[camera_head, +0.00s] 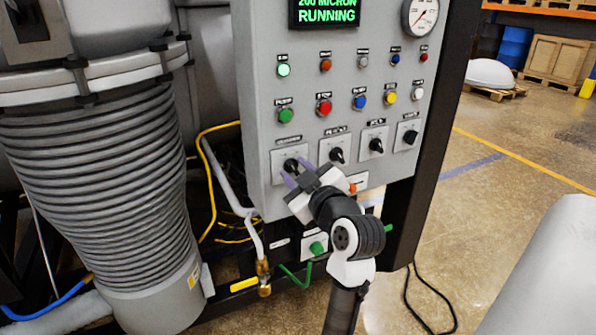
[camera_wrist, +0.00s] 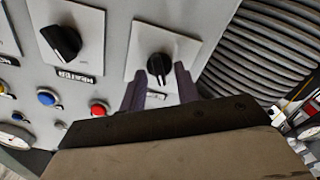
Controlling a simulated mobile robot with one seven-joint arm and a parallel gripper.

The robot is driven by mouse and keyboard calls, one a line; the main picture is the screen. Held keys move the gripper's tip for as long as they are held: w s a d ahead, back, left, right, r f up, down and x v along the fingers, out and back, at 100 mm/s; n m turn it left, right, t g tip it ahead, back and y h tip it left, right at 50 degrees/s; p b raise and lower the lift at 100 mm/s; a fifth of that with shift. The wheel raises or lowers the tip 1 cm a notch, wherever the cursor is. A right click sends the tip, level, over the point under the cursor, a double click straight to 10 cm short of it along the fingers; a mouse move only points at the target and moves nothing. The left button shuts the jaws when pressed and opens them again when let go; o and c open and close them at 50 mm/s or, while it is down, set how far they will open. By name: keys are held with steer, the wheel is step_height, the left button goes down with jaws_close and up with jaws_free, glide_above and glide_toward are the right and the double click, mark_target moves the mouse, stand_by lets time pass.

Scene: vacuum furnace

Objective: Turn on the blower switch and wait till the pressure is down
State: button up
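The control panel (camera_head: 258,110) has a bottom row of black rotary switches on pale plates. The leftmost switch (camera_head: 291,164) is partly hidden by my gripper (camera_head: 298,172), and its label is too blurred to read. In the wrist view, that switch's black knob (camera_wrist: 159,66) sits between the two purple fingertips of my gripper (camera_wrist: 158,78). The fingers are spread, with a visible gap to the knob on each side. I cannot tell whether they reach around it in depth. The green display (camera_head: 327,14) reads "200 MICRON RUNNING". The round gauge (camera_head: 420,14) is at the top right.
Another rotary switch (camera_head: 337,155) is close to the right of my gripper. Push buttons and lamps, including a red button (camera_head: 324,107), are above. A ribbed grey duct (camera_head: 100,190), yellow cable (camera_head: 212,190) and pipework are left and below. Floor at right is largely open.

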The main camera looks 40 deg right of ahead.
jaws_close()
steer(key=shift+m, duration=0.4)
steer(key=m+p, duration=0.3)
steer(key=m, duration=0.2)
steer(key=shift+r+m, duration=0.15)
steer(key=shift+m, duration=0.15)
steer(key=m+p, duration=0.2)
steer(key=m, duration=0.3)
steer(key=shift+d+m+p, duration=0.15)
steer(key=shift+m+p, duration=0.15)
steer(key=shift+p, duration=0.05)
steer(key=shift+s+f, duration=0.1)
steer(key=shift+f, duration=0.1)
jaws_free()
